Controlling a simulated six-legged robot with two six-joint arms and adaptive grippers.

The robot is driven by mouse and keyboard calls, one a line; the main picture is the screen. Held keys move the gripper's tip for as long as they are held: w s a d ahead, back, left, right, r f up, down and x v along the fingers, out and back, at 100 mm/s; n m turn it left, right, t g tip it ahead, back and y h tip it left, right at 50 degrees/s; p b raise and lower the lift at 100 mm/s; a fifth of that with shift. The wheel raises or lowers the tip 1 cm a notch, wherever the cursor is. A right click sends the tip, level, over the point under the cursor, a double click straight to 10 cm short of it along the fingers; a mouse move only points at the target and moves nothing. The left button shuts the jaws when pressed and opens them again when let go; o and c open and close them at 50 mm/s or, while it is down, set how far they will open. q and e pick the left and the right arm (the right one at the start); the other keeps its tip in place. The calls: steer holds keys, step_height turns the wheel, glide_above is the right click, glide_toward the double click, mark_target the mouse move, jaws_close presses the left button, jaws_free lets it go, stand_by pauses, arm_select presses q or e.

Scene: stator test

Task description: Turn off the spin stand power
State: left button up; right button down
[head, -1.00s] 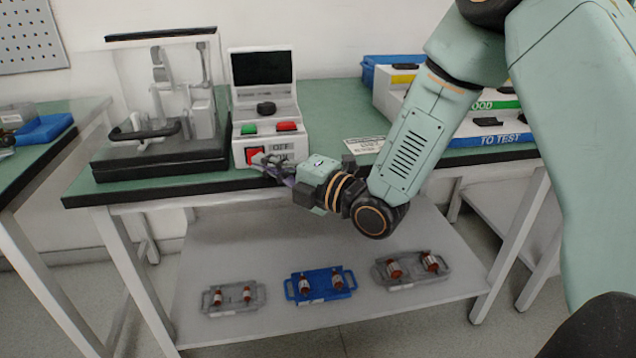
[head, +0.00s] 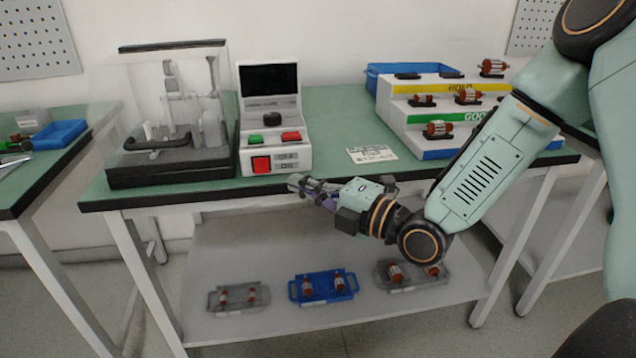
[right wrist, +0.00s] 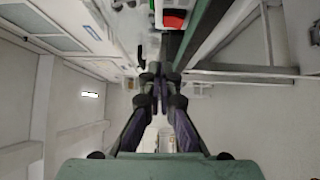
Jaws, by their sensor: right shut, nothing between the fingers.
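The spin stand control box (head: 270,125) stands on the green-topped bench, with a dark screen, a black knob, and green and red buttons. Low on its front is a red power rocker switch (head: 261,164) beside the OFF and ON labels (head: 288,162). The clear-covered spin stand (head: 168,120) is just left of the box. My right gripper (head: 296,184) is shut and empty, in front of the bench edge, below and right of the switch and apart from it. It also shows in the right wrist view (right wrist: 158,76). My left gripper is not in view.
A stepped rack (head: 440,100) with several rotors stands at the bench's right, a blue bin (head: 385,72) behind it. A paper card (head: 371,155) lies between box and rack. The lower shelf (head: 330,240) holds trays with rotors, including a blue one (head: 323,287).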

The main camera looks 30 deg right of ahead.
steer(key=v, duration=0.1)
steer(key=p+v, duration=0.1)
steer(key=v, duration=0.1)
steer(key=shift+a+r+p, duration=0.1)
steer(key=shift+r+p, duration=0.15)
steer(key=shift+p, duration=0.05)
steer(key=shift+s, duration=0.15)
stand_by(0.3)
